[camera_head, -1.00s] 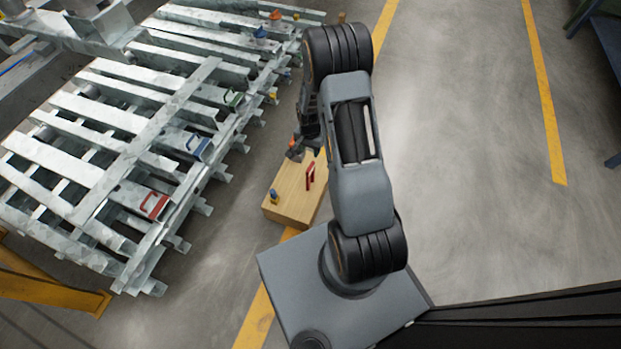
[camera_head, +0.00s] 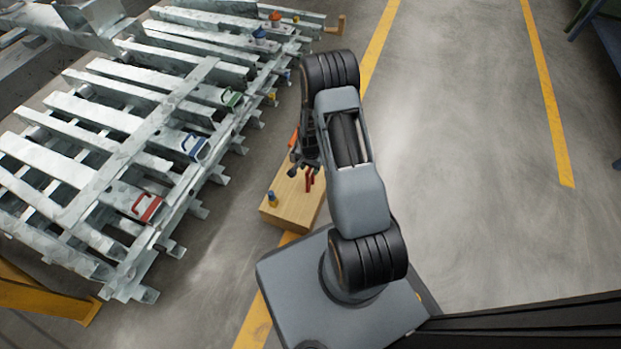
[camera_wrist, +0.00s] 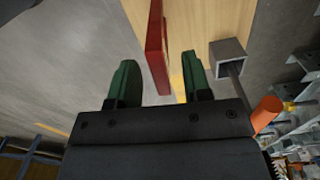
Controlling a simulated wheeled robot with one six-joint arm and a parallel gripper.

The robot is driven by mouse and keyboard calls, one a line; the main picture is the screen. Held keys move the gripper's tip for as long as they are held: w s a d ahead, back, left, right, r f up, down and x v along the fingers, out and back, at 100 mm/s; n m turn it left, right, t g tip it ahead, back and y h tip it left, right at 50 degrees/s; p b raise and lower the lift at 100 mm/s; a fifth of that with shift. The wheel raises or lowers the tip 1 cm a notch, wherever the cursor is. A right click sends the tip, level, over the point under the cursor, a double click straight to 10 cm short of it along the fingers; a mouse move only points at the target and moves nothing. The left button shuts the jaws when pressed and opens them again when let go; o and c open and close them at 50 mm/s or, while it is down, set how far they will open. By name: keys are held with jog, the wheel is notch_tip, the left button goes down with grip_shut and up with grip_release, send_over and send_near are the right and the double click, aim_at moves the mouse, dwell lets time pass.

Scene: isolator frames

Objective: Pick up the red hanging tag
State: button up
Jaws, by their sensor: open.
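A red tag (camera_head: 309,181), a thin upright piece, stands on the wooden block in front of my arm. In the wrist view the red tag (camera_wrist: 156,48) rises between my two green fingers, with space on both sides. My gripper (camera_head: 303,170) is right at the tag in the head view, partly covering it. In the wrist view my gripper (camera_wrist: 158,62) is open, and its fingers are not closed on anything. The tag's lower part is hard to make out.
The wooden block (camera_head: 286,212) lies on the floor and carries a small blue-and-yellow piece (camera_head: 272,199). A grey square tube (camera_wrist: 228,52) and an orange cylinder (camera_wrist: 266,113) are close beside my right finger. A metal rack (camera_head: 105,175) with a red handle (camera_head: 147,207) fills the left.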

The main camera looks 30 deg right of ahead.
notch_tip(320, 180, down, 3)
jog(key=shift+r+b, duration=0.1)
jog(key=shift+b, duration=0.3)
grip_shut()
